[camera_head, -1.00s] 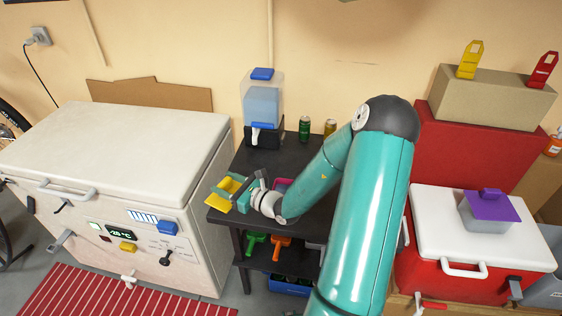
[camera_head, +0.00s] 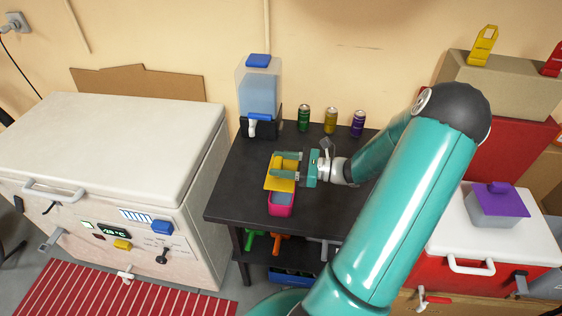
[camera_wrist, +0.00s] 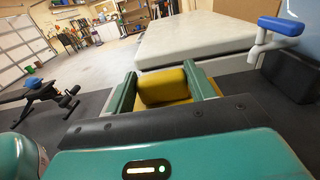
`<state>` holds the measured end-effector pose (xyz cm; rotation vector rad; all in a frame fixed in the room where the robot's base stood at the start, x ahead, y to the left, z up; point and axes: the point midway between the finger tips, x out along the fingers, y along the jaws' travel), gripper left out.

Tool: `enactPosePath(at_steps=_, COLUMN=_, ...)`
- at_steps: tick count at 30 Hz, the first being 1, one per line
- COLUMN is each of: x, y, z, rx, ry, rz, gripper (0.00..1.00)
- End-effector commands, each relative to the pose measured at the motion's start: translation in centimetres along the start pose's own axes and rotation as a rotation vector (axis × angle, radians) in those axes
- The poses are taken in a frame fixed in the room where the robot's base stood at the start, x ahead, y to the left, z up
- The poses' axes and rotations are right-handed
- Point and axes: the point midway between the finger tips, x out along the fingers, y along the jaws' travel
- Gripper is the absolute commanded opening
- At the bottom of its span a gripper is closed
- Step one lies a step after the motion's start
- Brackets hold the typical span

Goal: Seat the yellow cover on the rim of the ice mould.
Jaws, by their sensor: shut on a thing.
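My gripper (camera_head: 287,168) is shut on the yellow cover (camera_head: 280,183), reaching in from the right over the black table. In the wrist view the cover's yellow grip (camera_wrist: 162,87) sits between my two green fingers. The ice mould (camera_head: 281,209) is a pink tub with a blue-grey inside, standing on the table. The cover is over or just behind the mould's far part in the head view; the near part of the mould is uncovered. I cannot tell whether the cover touches the rim. The mould is not visible in the wrist view.
The black table (camera_head: 235,203) has a water dispenser (camera_head: 258,95) at its back left, and green, yellow and purple cans (camera_head: 331,121) along the back. A white chest freezer (camera_head: 130,140) stands left. A red cooler with a purple-lidded box (camera_head: 497,205) stands right.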

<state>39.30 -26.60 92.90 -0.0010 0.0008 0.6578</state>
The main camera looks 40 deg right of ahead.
Motion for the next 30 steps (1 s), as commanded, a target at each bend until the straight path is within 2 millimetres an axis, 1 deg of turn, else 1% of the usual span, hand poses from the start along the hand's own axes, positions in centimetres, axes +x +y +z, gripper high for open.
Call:
enactPosePath(at_steps=8, x=-0.2, y=0.2, z=-0.3, rx=0.001, ry=0.007, rz=-0.003, gripper=0.32)
enactPosePath(at_steps=24, x=-0.2, y=0.0, z=-3.7, rx=0.001, ry=0.005, rz=-0.003, gripper=0.32)
enactPosePath(at_steps=30, x=-0.1, y=-0.1, z=-4.1, rx=-0.001, ry=0.006, rz=-0.003, gripper=0.32)
